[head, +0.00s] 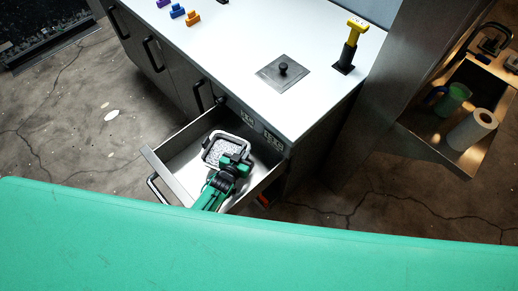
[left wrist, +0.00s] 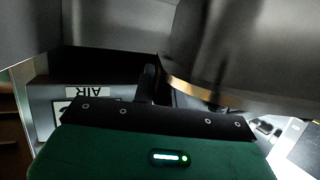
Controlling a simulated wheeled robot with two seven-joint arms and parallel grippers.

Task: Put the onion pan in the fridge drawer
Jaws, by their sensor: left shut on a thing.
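The onion pan (head: 226,134) is a small squarish metal pan of white chopped pieces. In the head view it is within the outline of the fridge drawer (head: 183,172), which is pulled open below the white counter. I cannot tell whether the pan touches the drawer floor. My left gripper (head: 236,160) is shut on the pan's near right side, its fingers partly hidden by its own body. In the left wrist view, a large grey metal surface (left wrist: 245,50), likely the pan, fills the upper right beside a dark finger (left wrist: 150,82). My right gripper is not in view.
The white counter (head: 235,50) holds a square lid with a black knob (head: 283,69), a yellow and black tool (head: 350,45) and small coloured blocks (head: 178,12). A wooden shelf at right holds a green pitcher (head: 452,98) and a paper roll (head: 472,130). The drawer's left part is bare.

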